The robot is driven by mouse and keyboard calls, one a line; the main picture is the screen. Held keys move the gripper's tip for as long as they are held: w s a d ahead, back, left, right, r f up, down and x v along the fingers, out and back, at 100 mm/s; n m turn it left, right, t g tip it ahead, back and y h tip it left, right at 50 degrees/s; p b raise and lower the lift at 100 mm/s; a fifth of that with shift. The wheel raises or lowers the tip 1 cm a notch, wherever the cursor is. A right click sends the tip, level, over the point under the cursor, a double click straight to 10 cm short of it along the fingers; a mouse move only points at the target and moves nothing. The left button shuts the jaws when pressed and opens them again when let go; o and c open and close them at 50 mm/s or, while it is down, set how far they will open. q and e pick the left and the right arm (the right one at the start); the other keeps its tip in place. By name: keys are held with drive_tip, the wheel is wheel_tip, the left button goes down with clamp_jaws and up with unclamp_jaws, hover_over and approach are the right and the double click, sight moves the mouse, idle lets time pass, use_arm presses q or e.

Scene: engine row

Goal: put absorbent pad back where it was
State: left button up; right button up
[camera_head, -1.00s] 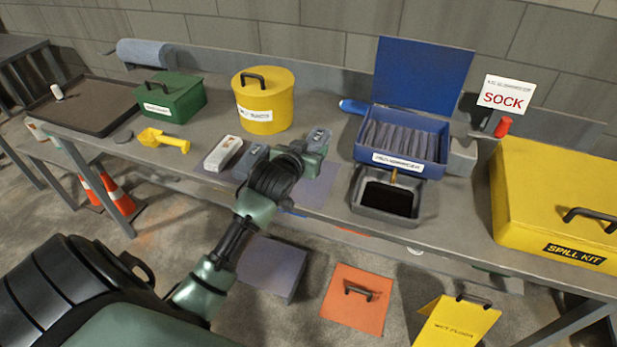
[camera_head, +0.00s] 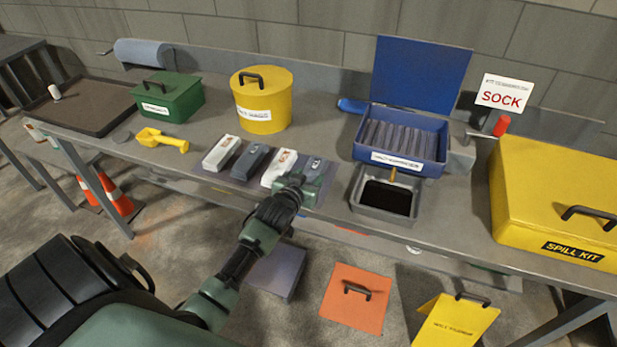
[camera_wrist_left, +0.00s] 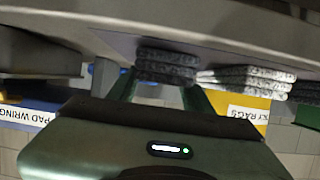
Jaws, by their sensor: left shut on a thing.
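The dark grey absorbent pad (camera_head: 316,169) is a folded stack at the right end of a row of pads. My left gripper (camera_head: 304,185) is shut on it, one finger on each side, as the left wrist view also shows (camera_wrist_left: 166,66). The pad is at the mat (camera_head: 332,178) and looks to be touching it or very close. A white pad (camera_head: 279,167) stands just left of it, apart by a narrow gap; it also shows in the left wrist view (camera_wrist_left: 246,76). My right gripper is not in view.
Another grey pad (camera_head: 250,161) and white pad (camera_head: 221,152) continue the row leftward. A yellow scoop (camera_head: 162,140), a yellow bucket (camera_head: 263,100) and a green box (camera_head: 168,98) stand left and behind. Right are a dark tray (camera_head: 386,199), an open blue bin (camera_head: 402,147) and a yellow spill kit (camera_head: 560,200).

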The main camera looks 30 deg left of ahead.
use_arm(q)
drive_tip(key=shift+f, duration=0.15)
drive_tip(key=o, duration=1.5)
drive_tip(key=shift+c, duration=0.2)
drive_tip(key=shift+r, duration=0.25)
drive_tip(key=v, duration=1.2)
